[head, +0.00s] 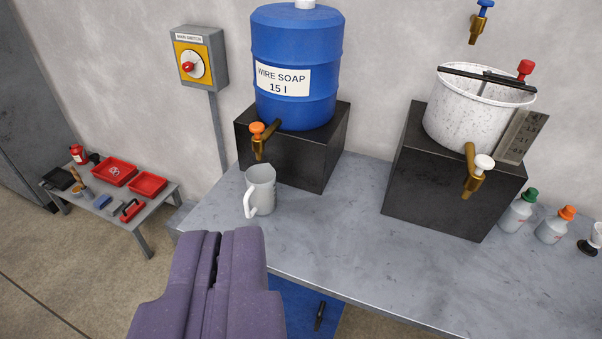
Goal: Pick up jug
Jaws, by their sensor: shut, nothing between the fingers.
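The jug (262,188) is a light grey cup shape with a white handle on its left side. It stands upright on the grey workbench (330,224), near the left end, below and in front of the orange-handled tap (257,139). My gripper (228,236) is purple and reaches in from the bottom of the picture. Its fingers are shut together with nothing between them. The fingertips are just short of the jug in the picture, apart from it.
A blue drum (297,50) labelled wire soap stands on a black block (310,160) behind the jug. A white bucket (462,120) with a tap stands on another block at right, beside small bottles (519,212). The bench between is clear. A low table (112,200) holds red trays.

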